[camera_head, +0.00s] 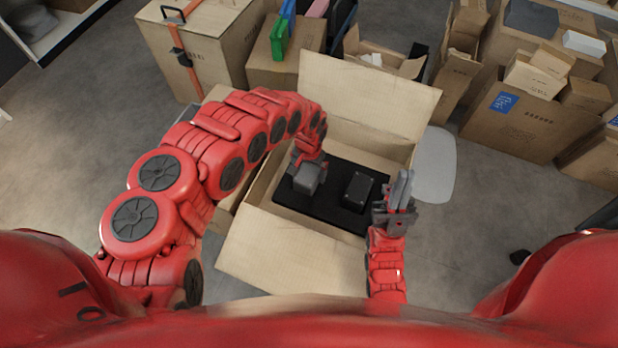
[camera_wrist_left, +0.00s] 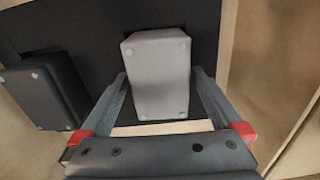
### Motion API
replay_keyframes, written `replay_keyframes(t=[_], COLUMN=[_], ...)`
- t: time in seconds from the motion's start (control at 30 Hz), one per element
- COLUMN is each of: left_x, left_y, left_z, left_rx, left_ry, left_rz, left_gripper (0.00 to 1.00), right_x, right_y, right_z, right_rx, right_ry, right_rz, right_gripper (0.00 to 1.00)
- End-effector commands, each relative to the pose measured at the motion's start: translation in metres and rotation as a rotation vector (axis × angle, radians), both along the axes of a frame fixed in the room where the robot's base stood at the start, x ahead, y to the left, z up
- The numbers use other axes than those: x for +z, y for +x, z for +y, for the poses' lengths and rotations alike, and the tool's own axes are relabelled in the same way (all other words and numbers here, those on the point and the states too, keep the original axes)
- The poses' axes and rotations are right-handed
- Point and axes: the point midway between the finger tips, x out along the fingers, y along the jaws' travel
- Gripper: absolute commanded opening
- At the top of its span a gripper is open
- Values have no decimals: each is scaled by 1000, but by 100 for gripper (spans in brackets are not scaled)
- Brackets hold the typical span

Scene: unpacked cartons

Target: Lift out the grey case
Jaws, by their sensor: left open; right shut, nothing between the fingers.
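The grey case (camera_wrist_left: 158,75) sits on the black foam insert inside the open carton. In the head view the grey case (camera_head: 308,178) is at the left of the insert, partly behind my left gripper (camera_head: 300,165). In the left wrist view my left gripper (camera_wrist_left: 160,95) is open, with one finger on each side of the case's near half. I cannot tell whether the fingers touch it. A black case (camera_head: 357,190) sits beside it on the insert, and it also shows in the left wrist view (camera_wrist_left: 48,90). My right gripper (camera_head: 399,190) is shut and empty at the carton's right side.
The carton's flaps are open; the far flap (camera_head: 365,100) stands up and the near flap (camera_head: 285,255) folds outward. The black insert (camera_head: 330,208) fills the carton's inside. More cartons (camera_head: 525,120) stand at the back right. A light grey round-edged object (camera_head: 435,165) is right of the carton.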

Motion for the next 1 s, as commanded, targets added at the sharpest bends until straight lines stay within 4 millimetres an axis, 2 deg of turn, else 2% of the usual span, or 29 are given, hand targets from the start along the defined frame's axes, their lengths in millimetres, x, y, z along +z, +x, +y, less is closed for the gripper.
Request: replay_keyframes(t=[0.03,0.1,0.33,0.77,0.8,1.0], left_x=[-9,-13,-12,-12,-12,-11], left_y=[-1,-1,-1,0,0,0], left_z=[0,0,0,0,0,0], left_rx=[1,1,0,0,0,0], left_ry=[0,0,0,0,0,0], left_rz=[1,2,1,0,0,0], left_gripper=[100,100,100,23,19,19], right_x=[-4,-5,-4,-4,-4,-3], right_y=[0,0,0,0,0,0], right_z=[0,0,0,0,0,0], right_rx=[0,0,0,0,0,0], right_ry=[0,0,0,0,0,0], right_rz=[0,-1,0,0,0,0], right_gripper=[0,0,0,0,0,0])
